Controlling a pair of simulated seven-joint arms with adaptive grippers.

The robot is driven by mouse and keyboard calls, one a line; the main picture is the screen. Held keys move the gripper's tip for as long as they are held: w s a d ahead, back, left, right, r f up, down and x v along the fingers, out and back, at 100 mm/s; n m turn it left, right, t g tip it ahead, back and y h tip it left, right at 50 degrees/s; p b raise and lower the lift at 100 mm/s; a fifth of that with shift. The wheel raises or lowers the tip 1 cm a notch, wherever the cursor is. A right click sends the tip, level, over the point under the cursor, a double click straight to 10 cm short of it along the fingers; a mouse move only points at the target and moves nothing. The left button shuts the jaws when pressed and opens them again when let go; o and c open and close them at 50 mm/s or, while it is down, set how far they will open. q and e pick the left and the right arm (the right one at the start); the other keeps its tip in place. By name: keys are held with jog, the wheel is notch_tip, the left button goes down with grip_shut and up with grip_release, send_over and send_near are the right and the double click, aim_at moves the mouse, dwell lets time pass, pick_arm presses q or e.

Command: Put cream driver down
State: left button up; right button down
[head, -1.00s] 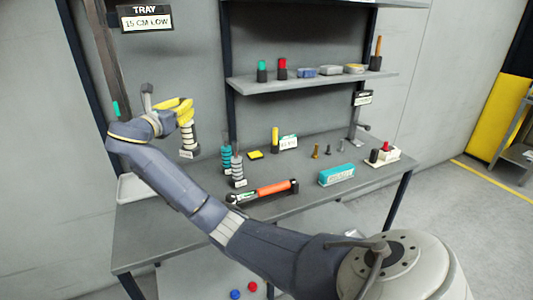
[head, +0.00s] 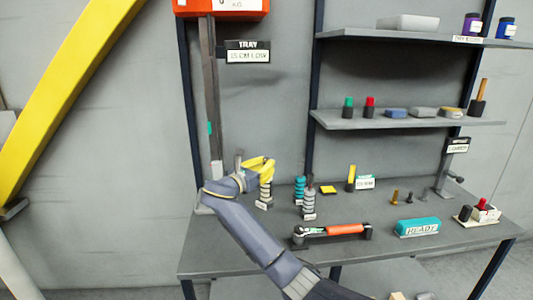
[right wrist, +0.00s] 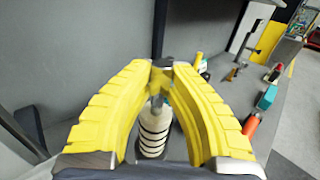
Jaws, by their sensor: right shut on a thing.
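The cream driver (head: 265,190), banded cream and black, is upright at the left part of the workbench in the head view. My right gripper (head: 262,167), with yellow fingers, is just above it, shut on its upper end. In the right wrist view the fingers (right wrist: 162,70) close together at the driver's thin dark shaft, and the banded cream handle (right wrist: 154,132) hangs below between them. Whether its lower end touches the bench I cannot tell. My left gripper is in neither view.
A teal banded driver (head: 299,187) and a grey banded one (head: 309,203) stand close to the right. An orange-handled tool (head: 345,230) lies across the bench front, near a teal block (head: 417,227).

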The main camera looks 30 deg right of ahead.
aim_at(263, 187)
jog(key=shift+f, duration=4.15)
jog(key=c, duration=1.4)
grip_release()
jog(key=shift+f, duration=0.15)
jog(key=shift+v, duration=6)
